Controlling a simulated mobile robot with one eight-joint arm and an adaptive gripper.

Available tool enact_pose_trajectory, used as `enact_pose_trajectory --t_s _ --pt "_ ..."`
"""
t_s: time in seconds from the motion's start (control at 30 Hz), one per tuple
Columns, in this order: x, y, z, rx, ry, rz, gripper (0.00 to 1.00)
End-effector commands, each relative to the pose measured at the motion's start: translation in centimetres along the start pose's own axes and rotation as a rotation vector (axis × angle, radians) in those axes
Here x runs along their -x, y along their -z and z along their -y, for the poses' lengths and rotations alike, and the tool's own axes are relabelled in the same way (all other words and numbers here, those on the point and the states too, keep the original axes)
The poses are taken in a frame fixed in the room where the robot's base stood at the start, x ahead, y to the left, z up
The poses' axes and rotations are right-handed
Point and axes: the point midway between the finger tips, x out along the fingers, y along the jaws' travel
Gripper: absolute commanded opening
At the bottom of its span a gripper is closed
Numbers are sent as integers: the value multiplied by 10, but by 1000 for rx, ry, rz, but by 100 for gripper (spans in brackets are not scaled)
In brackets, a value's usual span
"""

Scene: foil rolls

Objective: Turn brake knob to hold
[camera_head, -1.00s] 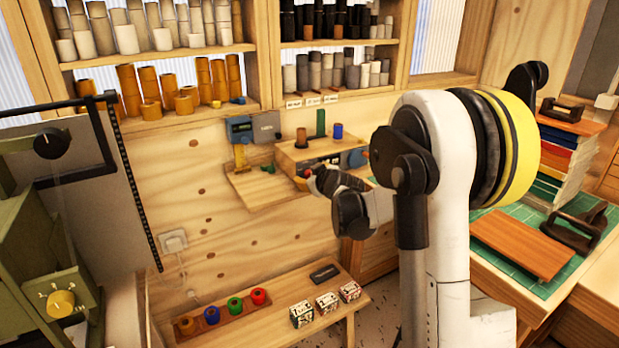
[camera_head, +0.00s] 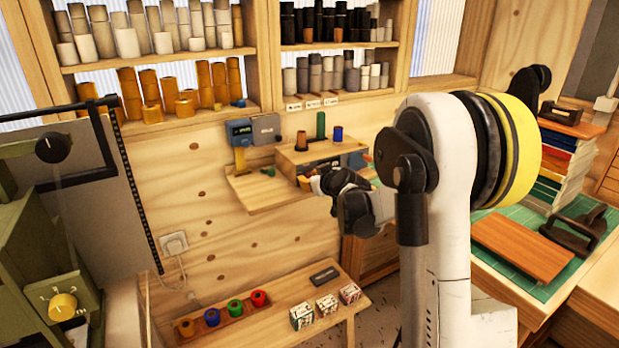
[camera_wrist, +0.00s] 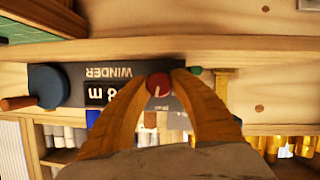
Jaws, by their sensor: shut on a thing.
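The brake knob (camera_wrist: 158,84) is a small round red knob with a white mark, on the dark front of the box lettered WINDER (camera_wrist: 105,76). The wrist view shows it upside down. My gripper (camera_wrist: 159,80) has its two tan fingers closed on the knob's sides, one on each side. In the head view my gripper (camera_head: 314,183) is at the front of the winder under the small wooden shelf, and its hand hides the knob. I cannot read any hold marking near the knob.
A blue crank disc (camera_wrist: 47,87) with a wooden handle sits beside the knob on the winder. A small wooden ledge (camera_head: 262,190) lies left of my gripper. Below is a bench (camera_head: 270,325) with coloured rolls and small boxes. A green machine (camera_head: 40,250) stands far left.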

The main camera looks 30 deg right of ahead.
Motion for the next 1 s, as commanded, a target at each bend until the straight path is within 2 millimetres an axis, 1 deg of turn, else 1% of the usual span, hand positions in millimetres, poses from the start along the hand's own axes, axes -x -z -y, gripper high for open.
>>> enact_pose_trajectory --t_s 0.6,0.8,1.0 --pt "0 -1 -2 -519 222 18 0" --pt "-1 -1 -2 -652 279 23 0" --pt "0 -2 -2 -743 318 27 0"
